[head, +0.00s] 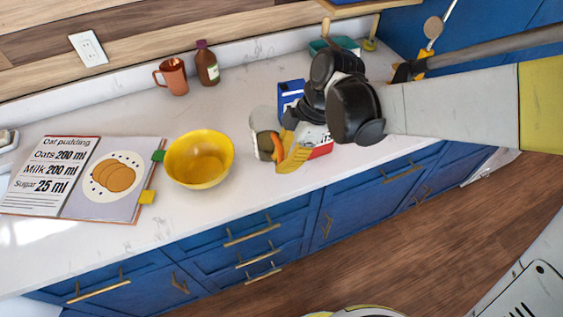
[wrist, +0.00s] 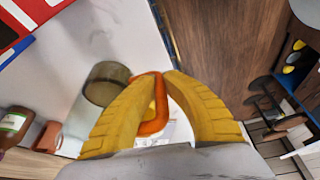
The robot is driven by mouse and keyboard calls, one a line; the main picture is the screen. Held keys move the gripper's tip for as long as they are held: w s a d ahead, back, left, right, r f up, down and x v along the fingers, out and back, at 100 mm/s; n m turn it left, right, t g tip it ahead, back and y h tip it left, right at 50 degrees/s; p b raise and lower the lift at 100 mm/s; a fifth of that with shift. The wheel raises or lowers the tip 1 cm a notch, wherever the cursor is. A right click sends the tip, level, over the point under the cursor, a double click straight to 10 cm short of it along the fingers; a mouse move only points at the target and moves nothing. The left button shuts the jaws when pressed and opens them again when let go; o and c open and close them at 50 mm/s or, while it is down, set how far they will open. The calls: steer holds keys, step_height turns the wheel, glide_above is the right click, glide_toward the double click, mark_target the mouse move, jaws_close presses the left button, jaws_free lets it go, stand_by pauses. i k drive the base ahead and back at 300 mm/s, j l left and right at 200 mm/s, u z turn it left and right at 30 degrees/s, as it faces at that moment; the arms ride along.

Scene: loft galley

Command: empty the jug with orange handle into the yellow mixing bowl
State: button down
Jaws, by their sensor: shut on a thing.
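The jug (head: 262,121) is clear and greyish, with an orange handle (head: 276,146). In the head view it is at the right of the yellow mixing bowl (head: 200,160), apart from it. My gripper (head: 287,157) is shut on the orange handle. In the wrist view the handle (wrist: 149,128) is between the yellow fingers of my gripper (wrist: 157,95), and the jug (wrist: 101,88) shows beside the left finger. The jug looks roughly upright; I cannot tell whether its base touches the counter. The bowl looks empty.
A red, white and blue box (head: 321,150) stands close behind my gripper. A terracotta mug (head: 174,77) and a brown bottle (head: 207,66) stand at the back. An open recipe book (head: 84,180) lies left of the bowl. The counter (head: 245,205) is clear in front.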

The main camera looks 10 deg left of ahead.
mark_target(202, 160)
steer(key=u, duration=1.55)
steer(key=k, duration=0.5)
